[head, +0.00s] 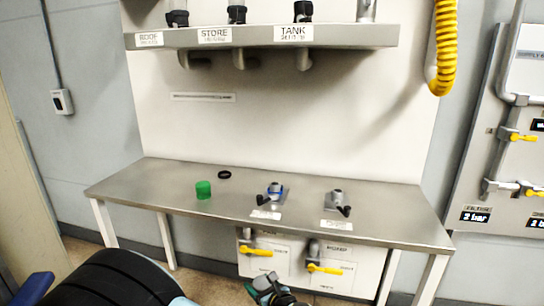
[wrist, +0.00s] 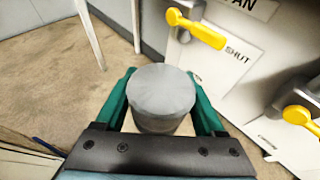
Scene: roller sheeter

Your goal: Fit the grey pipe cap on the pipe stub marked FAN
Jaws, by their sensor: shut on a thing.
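My gripper (head: 268,290) is low in front of the bench at the bottom of the head view. In the wrist view its green fingers (wrist: 162,88) are shut on the grey pipe cap (wrist: 160,92), a short smooth cylinder held between them. Two pipe stubs stand on the bench, a left one (head: 275,189) with a blue part and a right one (head: 336,197), each with a black lever. Their labels are too small to read.
A green cylinder (head: 203,190) and a black ring (head: 224,175) lie on the steel bench (head: 150,185). A shelf (head: 260,37) with pipes overhangs the bench. A second yellow handle (head: 324,269) juts from the lower panel. A yellow coiled hose (head: 446,45) hangs at right.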

